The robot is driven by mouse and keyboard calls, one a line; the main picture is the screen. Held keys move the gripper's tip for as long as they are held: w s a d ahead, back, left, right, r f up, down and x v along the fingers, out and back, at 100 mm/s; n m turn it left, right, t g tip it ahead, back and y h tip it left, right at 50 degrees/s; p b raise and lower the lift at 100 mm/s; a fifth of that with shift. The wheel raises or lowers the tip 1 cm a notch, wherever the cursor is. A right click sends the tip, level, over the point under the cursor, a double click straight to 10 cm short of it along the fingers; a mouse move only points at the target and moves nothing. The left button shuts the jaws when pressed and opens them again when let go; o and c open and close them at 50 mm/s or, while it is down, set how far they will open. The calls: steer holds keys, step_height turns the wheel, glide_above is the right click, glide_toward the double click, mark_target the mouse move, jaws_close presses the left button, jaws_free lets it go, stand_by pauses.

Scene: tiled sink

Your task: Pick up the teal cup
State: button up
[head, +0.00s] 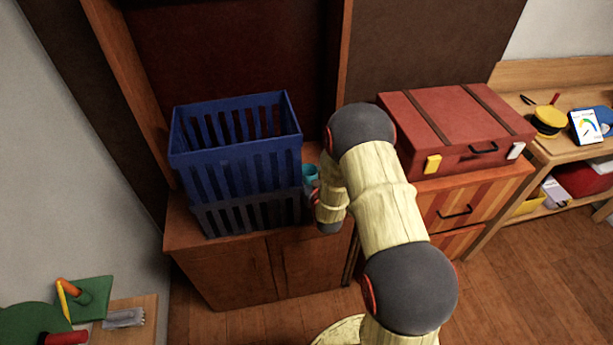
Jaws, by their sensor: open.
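The teal cup (310,173) stands on the brown wooden cabinet, just right of the blue crate. Only part of it shows, since my arm covers its right side and lower part. My arm bends down from its elbow, and its wrist end hangs in front of the cup in this view. My gripper itself cannot be made out; it is hidden behind my own arm links. I cannot tell how far it is from the cup.
A blue slatted crate (235,150) sits on a dark grey crate (245,214) on the brown cabinet (235,275), close beside the cup. A red suitcase (450,120) lies on a striped drawer unit (470,200) at right. Shelves (548,82) stand farther right. Wooden floor is open in front.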

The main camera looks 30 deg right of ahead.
steer(key=shift+s, duration=0.1)
steer(key=c, duration=0.9)
steer(key=shift+r, duration=0.15)
